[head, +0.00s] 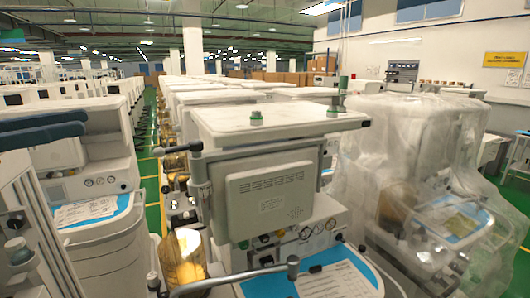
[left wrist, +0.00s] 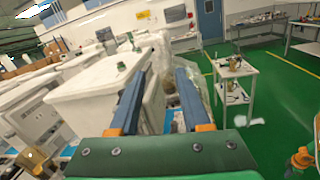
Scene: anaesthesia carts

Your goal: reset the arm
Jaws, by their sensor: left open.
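My left gripper (head: 84,122) shows at the left edge of the head view as two dark blue fingers, one above the other. It is raised in front of the carts on the left and holds nothing. In the left wrist view the left gripper (left wrist: 160,72) has its two blue fingers spread apart with a gap between them. A white cart top and plastic wrapping show beyond and between the fingers. My right gripper is in neither view.
A white anaesthesia cart (head: 270,195) stands close in front, with a grey bar (head: 235,275) low on it. A plastic-wrapped cart (head: 425,160) is at right. Rows of carts fill the back. Green floor (left wrist: 275,100) is open beside a small table (left wrist: 235,72) in the left wrist view.

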